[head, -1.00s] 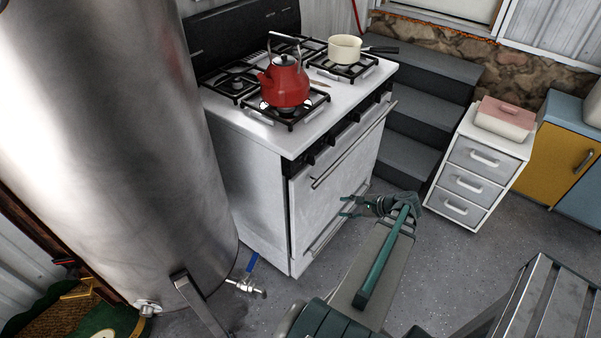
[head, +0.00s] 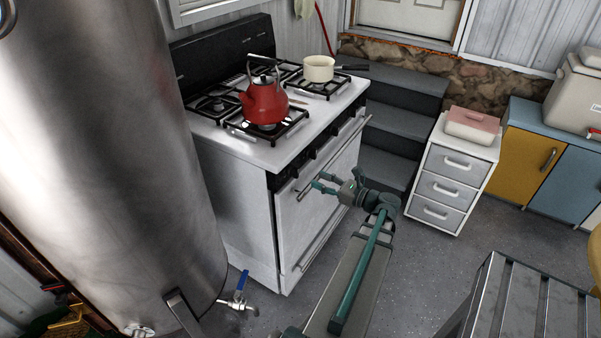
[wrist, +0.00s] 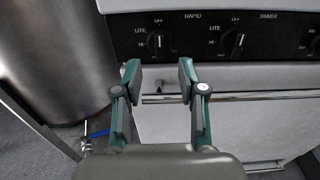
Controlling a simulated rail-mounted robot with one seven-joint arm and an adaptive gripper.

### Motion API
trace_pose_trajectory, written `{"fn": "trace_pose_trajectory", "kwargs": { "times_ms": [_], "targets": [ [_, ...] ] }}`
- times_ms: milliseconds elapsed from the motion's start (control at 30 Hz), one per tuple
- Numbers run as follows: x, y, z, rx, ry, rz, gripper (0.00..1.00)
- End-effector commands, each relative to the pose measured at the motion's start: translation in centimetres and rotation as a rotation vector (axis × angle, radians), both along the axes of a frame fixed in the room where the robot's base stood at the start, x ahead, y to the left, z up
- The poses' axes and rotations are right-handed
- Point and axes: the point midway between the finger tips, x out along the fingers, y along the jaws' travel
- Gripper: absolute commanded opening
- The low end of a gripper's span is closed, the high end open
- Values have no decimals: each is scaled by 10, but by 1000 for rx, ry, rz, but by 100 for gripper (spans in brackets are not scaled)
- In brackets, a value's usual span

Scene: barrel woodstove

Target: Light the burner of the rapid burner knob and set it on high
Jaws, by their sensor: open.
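The stove (head: 240,190) has a black control panel (wrist: 285,42) along its front. In the wrist view the word RAPID stands between a left knob (wrist: 157,43) and a middle knob (wrist: 238,43). Each dial is marked OFF, LITE and HI, and both pointers appear to be up near OFF. My gripper (head: 323,182) is open and empty in front of the oven door. In the wrist view its fingertips (wrist: 158,75) lie just below the left knob in the picture, apart from it. No flame shows on the burners.
The oven door handle (wrist: 240,97) crosses below the panel. A steel tank (head: 120,170) stands close to the left. Drawers (head: 448,180) stand right.

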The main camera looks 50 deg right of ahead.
Motion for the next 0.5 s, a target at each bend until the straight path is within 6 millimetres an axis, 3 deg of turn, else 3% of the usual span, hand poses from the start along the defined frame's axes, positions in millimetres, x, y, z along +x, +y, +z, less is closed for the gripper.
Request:
{"fn": "trace_pose_trajectory", "kwargs": {
  "times_ms": [300, 500],
  "targets": [
    [55, 3, 1, 0, 1, 3, 41],
    [75, 4, 0, -1, 1, 1, 41]
  ]
}}
